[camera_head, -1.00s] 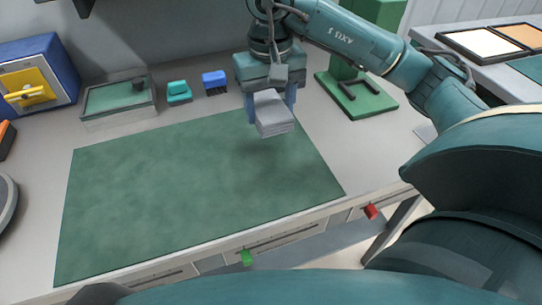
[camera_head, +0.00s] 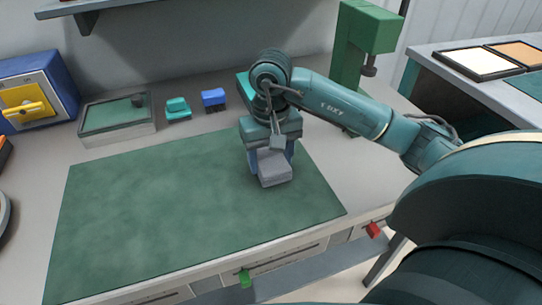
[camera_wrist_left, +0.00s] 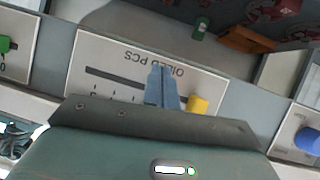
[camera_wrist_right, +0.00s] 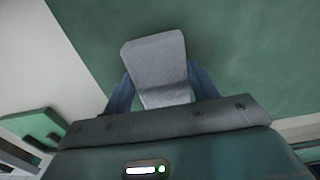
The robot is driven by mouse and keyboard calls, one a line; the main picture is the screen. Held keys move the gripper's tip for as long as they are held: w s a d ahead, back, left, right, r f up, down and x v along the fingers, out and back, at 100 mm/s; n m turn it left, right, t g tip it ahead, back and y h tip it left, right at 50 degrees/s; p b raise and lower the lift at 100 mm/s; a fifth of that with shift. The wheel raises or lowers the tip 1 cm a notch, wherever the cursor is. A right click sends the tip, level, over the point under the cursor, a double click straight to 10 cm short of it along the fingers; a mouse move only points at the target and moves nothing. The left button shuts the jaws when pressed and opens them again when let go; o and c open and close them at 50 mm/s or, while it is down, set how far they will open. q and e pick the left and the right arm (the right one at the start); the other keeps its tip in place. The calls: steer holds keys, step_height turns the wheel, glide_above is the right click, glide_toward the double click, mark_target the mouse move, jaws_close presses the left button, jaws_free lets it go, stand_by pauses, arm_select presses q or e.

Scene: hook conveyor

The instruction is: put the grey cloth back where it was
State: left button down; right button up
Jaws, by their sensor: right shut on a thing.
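The grey cloth (camera_head: 275,172) is a folded block held between the blue fingers of my right gripper (camera_head: 268,162). It is over the right part of the green mat (camera_head: 150,220); I cannot tell if it touches the mat. My left gripper (camera_wrist_left: 162,86) shows only in the left wrist view. Its blue fingers are together and empty, in front of a white labelled drawer front (camera_wrist_left: 105,70).
Behind the mat stand a lidded tray box (camera_head: 118,115), a teal block (camera_head: 178,108), a blue brush-like block (camera_head: 213,99) and a blue box with a yellow handle (camera_head: 32,100). A green stand (camera_head: 362,40) is at the back right. The mat's left and middle are clear.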

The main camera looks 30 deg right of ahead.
mark_target(271, 160)
steer(key=shift+f, duration=0.25)
steer(key=o, duration=1)
steer(key=shift+c, duration=0.2)
arm_select(q)
steer(key=shift+f, duration=0.2)
arm_select(e)
steer(key=shift+r, duration=0.1)
arm_select(q)
steer(key=shift+d+r, duration=0.1)
steer(key=shift+r, duration=0.05)
arm_select(e)
steer(key=shift+r, duration=0.35)
arm_select(q)
steer(key=shift+s+r+p, duration=0.15)
steer(key=shift+r+p, duration=0.2)
steer(key=shift+p, duration=0.5)
arm_select(e)
step_height(271, 160, up, 12)
steer(key=shift+f, duration=0.2)
arm_select(q)
steer(key=shift+r, duration=0.15)
